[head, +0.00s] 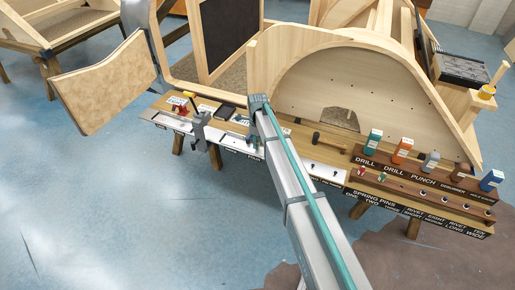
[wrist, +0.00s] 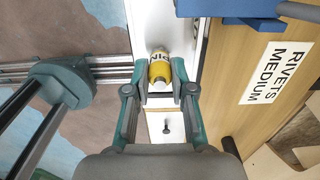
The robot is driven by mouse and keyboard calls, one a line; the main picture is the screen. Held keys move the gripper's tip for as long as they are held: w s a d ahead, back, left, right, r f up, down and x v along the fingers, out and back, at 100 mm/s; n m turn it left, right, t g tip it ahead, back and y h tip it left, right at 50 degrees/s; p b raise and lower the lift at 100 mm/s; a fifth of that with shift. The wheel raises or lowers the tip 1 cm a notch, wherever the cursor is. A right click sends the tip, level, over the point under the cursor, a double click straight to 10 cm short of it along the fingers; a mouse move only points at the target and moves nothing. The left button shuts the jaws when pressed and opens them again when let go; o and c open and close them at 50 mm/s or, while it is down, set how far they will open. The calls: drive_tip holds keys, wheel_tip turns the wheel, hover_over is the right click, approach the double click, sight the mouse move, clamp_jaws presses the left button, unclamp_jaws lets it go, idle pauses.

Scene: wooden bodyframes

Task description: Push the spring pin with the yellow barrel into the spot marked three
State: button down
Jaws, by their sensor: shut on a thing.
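The spring pin with the yellow barrel (wrist: 160,70) is between the fingertips of my gripper (wrist: 160,84) in the wrist view. It has dark lettering on a pale band. My gripper is shut on it, over a white tray or drawer. In the head view my arm hides most of the gripper, and I cannot make out the pin there. The brown spring pin rack (head: 425,198) is at the right of the bench, with a red pin (head: 361,171) and a green pin (head: 382,178) standing in its left end.
A large wooden bodyframe (head: 340,60) rises behind the bench.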

drive_tip(key=shift+r, duration=0.25)
drive_tip(key=shift+r+p, duration=0.75)
drive_tip(key=shift+r, duration=0.8)
